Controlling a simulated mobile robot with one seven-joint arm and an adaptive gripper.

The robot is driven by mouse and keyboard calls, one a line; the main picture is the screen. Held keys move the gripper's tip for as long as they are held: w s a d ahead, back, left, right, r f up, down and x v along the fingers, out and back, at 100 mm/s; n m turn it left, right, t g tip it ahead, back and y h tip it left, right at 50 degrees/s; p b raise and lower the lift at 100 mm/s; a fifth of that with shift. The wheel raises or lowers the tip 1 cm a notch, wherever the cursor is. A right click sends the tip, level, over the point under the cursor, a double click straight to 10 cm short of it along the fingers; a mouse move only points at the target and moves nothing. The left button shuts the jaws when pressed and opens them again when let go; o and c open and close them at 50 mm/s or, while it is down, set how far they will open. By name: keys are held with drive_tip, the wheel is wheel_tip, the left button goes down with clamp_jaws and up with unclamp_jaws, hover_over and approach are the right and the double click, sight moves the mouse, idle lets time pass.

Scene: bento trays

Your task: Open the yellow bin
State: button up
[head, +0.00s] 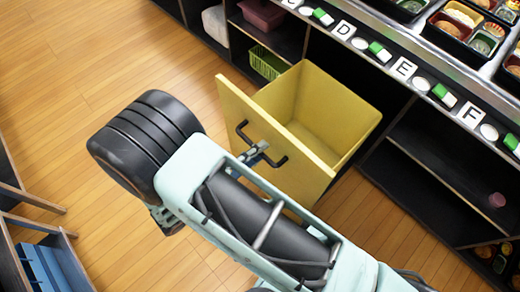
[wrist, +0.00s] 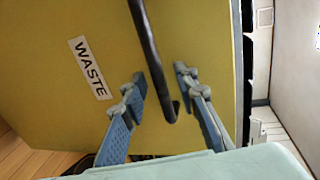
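The yellow bin (head: 325,108) stands pulled out from under the counter, and its inside shows from above with nothing seen in it. Its yellow front panel (wrist: 60,60) with a "WASTE" label fills much of the wrist view. A black bar handle (wrist: 150,45) is on that front and also shows in the head view (head: 278,160). My gripper (wrist: 160,80) is at the handle, with one blue finger on each side of the bar. The fingers are apart, with gaps to the bar. In the head view my gripper (head: 256,152) is small and partly hidden by my arm.
The counter above has trays of food (head: 460,25) and a row of letter tiles (head: 402,68). Under it are dark shelves (head: 430,150) and a green basket (head: 268,63). Wooden floor (head: 80,90) is clear at left. A blue item (head: 40,265) is at the lower left.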

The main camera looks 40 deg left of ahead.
drive_tip(key=d+v, duration=0.1)
drive_tip(key=v, duration=1)
drive_tip(key=shift+a, duration=0.4)
drive_tip(key=shift+s, duration=0.15)
